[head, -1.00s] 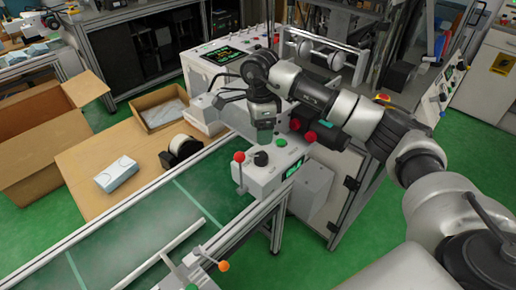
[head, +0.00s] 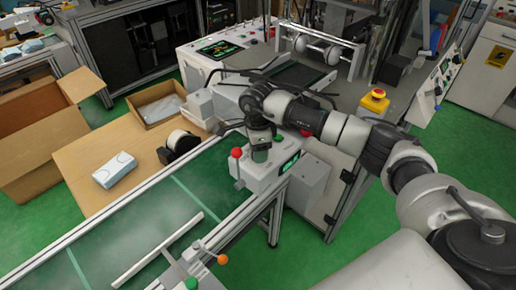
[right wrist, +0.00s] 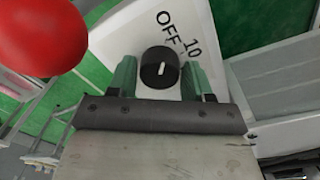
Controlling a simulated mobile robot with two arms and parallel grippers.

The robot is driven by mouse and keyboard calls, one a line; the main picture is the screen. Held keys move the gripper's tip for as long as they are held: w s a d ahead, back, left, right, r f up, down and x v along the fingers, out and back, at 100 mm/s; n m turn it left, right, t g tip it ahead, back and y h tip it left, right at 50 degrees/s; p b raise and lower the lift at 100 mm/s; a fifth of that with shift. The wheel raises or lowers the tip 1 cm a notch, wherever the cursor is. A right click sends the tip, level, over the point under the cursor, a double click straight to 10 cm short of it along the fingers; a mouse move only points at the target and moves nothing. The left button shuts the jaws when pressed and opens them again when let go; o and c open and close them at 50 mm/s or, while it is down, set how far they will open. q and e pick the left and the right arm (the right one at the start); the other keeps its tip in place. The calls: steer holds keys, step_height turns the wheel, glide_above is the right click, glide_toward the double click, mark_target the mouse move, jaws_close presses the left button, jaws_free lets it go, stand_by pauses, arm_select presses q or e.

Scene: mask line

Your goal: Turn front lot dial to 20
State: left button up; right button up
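The dial is a round black knob (right wrist: 160,67) with a short white pointer mark, on a white panel (right wrist: 190,22). "OFF" and "10" are printed beside it; a 20 mark does not show. My right gripper (right wrist: 161,80) has its two green fingers apart, one on each side of the knob. I cannot tell whether they touch it. In the head view my right gripper (head: 261,153) points down over the white control box (head: 262,181) and hides the dial. My left gripper is in neither current view.
A red ball lever (head: 237,153) stands close left of the gripper and looms large in the right wrist view (right wrist: 40,35). An orange-knobbed lever (head: 222,259) stands nearer.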

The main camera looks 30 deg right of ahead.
steer(key=c, duration=0.5)
steer(key=shift+m, duration=0.5)
steer(key=m, duration=0.3)
steer(key=shift+b, duration=0.4)
steer(key=m, duration=0.4)
steer(key=shift+m, duration=0.3)
steer(key=m, duration=0.5)
steer(key=shift+t, duration=0.3)
steer(key=m, duration=0.6)
steer(key=shift+r, duration=0.1)
steer(key=shift+m, duration=0.3)
